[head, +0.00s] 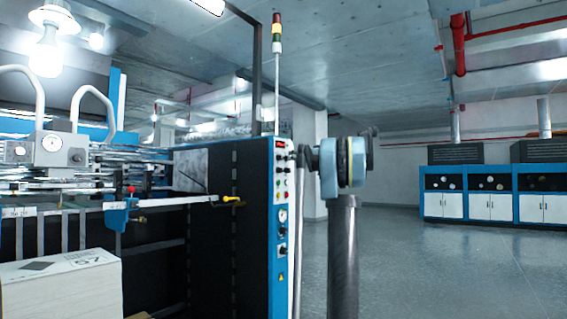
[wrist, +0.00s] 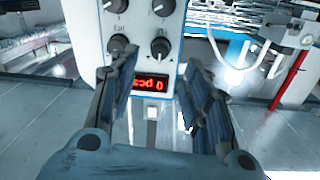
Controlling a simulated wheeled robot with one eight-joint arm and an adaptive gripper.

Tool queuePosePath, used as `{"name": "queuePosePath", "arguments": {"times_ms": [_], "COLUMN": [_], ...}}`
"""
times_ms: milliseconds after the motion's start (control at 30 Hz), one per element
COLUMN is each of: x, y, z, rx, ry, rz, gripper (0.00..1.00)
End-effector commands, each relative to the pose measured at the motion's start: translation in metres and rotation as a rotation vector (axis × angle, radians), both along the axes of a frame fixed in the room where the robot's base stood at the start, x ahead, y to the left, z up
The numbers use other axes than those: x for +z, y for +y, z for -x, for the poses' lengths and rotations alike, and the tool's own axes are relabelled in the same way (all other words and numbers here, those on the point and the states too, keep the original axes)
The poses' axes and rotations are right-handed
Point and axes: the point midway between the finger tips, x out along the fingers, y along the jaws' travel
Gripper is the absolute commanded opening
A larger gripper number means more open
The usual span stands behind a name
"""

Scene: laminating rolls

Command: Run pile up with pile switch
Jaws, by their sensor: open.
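The machine's narrow control panel shows in the head view (head: 281,205), with a red display, several knobs, buttons and a gauge. In the wrist view the panel (wrist: 137,30) shows close up, turned over, with dark knobs and a lit red display (wrist: 150,84). The pile (head: 62,290) of white sheets stands at the lower left of the head view.
My arm stands right of the panel in the head view. A blue clamp (head: 120,216) and a yellow handle (head: 232,201) are on the machine's side. Blue and white cabinets (head: 493,207) stand at the far right. The grey floor (head: 430,270) between is clear.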

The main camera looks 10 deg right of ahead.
Motion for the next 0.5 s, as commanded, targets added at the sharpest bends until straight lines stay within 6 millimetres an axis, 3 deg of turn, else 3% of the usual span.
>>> {"name": "queuePosePath", "arguments": {"times_ms": [300, 500], "x": [0.0, 0.0], "y": [0.038, 0.052], "z": [-0.04, -0.056], "rx": [0.002, 0.001], "ry": [0.0, 0.0], "rz": [0.0, 0.0], "gripper": [0.44, 0.44]}}
